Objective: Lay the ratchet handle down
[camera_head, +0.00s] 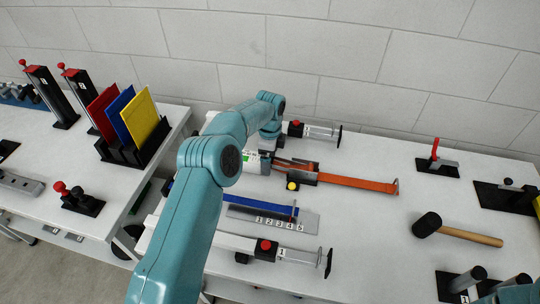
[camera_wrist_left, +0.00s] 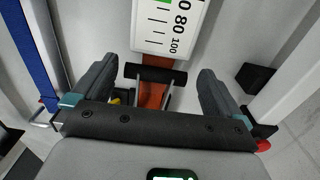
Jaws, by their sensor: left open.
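The ratchet (camera_head: 298,172) sits on an orange strap (camera_head: 358,183) laid across the right table in the head view. In the left wrist view the ratchet handle (camera_wrist_left: 155,75) shows as a black crossbar on metal side arms, with orange webbing beneath. My left gripper (camera_wrist_left: 158,92) is open, with one finger on either side of the handle. Gaps show between the fingers and the bar's ends. In the head view my left arm hides most of this gripper. Whether the handle is upright or tilted is hard to tell.
A white gauge (camera_wrist_left: 168,25) with a numbered scale lies just beyond the handle. A blue strap (camera_head: 262,204), numbered plate (camera_head: 283,224) and clamp (camera_head: 266,247) lie nearer. A mallet (camera_head: 428,225) lies to the right. Binders (camera_head: 128,118) stand on the left table.

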